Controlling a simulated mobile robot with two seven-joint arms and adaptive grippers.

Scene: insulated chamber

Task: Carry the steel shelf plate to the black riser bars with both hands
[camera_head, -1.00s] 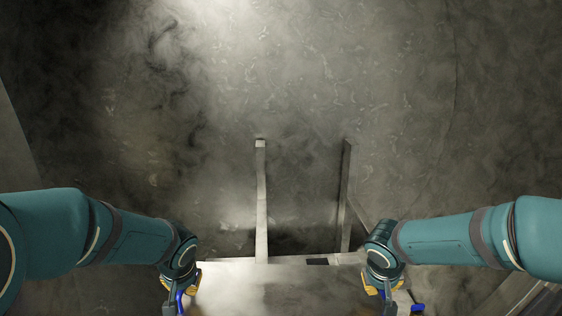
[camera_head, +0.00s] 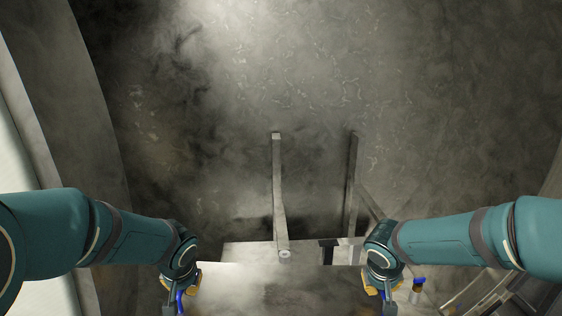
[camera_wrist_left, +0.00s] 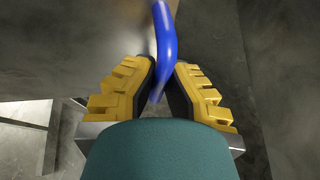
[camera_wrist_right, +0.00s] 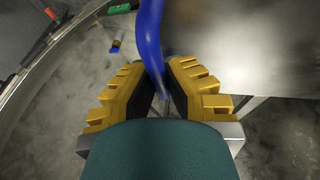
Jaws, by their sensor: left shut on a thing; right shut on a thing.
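The steel shelf plate (camera_head: 280,292) lies level across the bottom of the head view, between my two hands. My left gripper (camera_head: 182,294) is shut on the plate's blue handle (camera_wrist_left: 166,45) at its left end. My right gripper (camera_head: 384,294) is shut on the other blue handle (camera_wrist_right: 150,40) at its right end. The plate also shows in the left wrist view (camera_wrist_left: 70,45) and right wrist view (camera_wrist_right: 245,45). A short black piece (camera_head: 327,246) shows just beyond the plate; I cannot tell whether it is a riser bar. The plate hides what lies beneath it.
Two tall grey posts (camera_head: 278,185) (camera_head: 352,185) stand beyond the plate, by a pale surface (camera_head: 245,254). A small blue-topped item (camera_head: 417,288) and a curved rail (camera_head: 480,292) are at right. A pale wall (camera_head: 18,130) rises at left. Mist blurs the floor.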

